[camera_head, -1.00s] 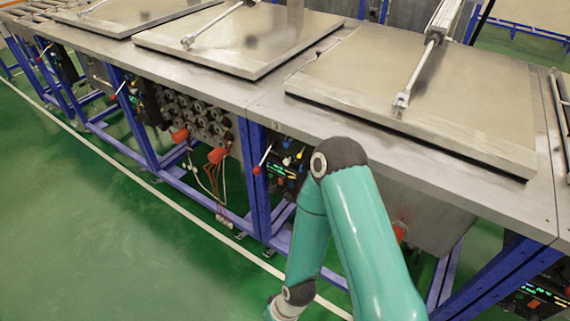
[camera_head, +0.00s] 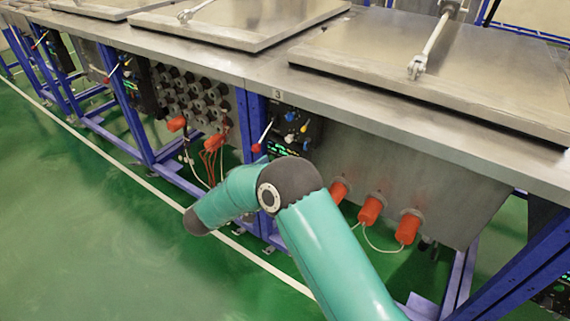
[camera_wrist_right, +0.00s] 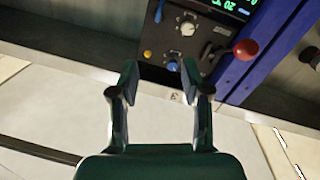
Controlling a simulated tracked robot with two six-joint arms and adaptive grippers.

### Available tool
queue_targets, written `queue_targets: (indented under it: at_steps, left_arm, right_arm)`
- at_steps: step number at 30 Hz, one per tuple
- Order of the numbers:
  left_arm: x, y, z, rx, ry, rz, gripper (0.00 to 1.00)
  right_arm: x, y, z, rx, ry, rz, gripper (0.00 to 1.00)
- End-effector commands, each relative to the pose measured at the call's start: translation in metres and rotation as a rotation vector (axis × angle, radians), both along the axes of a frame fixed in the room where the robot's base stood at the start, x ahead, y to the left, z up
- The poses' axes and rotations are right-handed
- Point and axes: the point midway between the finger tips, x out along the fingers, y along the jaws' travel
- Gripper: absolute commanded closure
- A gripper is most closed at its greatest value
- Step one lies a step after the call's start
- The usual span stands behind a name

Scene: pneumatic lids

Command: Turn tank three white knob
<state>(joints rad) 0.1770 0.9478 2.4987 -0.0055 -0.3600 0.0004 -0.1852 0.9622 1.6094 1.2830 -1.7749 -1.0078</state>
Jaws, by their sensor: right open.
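The tank three control panel (camera_head: 287,128) is dark and hangs under the table edge by a "3" label. It carries a small white knob (camera_head: 304,128), with blue and yellow knobs nearby. In the right wrist view the panel is at the top, with a round whitish knob (camera_wrist_right: 188,28) near its middle. In the head view the right gripper is not visible. My left gripper is in neither view.
A white lever with a red ball (camera_wrist_right: 246,48) sits beside the panel, by a blue frame post (camera_head: 252,115). Orange plugs (camera_head: 371,209) with cables are on the tank side to the right. Steel lids (camera_head: 450,75) lie above. Green floor is free in front.

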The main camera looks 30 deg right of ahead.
Motion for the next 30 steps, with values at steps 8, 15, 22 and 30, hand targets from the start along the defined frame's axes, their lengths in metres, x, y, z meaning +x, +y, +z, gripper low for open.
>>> queue_targets:
  at_steps: [8,15,22,30]
  left_arm:
    - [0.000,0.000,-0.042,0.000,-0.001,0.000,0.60]
    - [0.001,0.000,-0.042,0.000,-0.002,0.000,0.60]
    - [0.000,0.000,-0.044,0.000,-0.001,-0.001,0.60]
    - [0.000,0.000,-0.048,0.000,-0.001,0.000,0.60]
  right_arm:
    - [0.013,0.051,-0.020,0.014,-0.060,0.087,0.53]
    - [0.021,0.033,-0.018,0.015,-0.061,0.089,0.53]
    - [0.038,-0.009,-0.019,0.014,-0.061,0.087,0.53]
    - [0.060,-0.062,-0.019,0.014,-0.061,0.088,0.53]
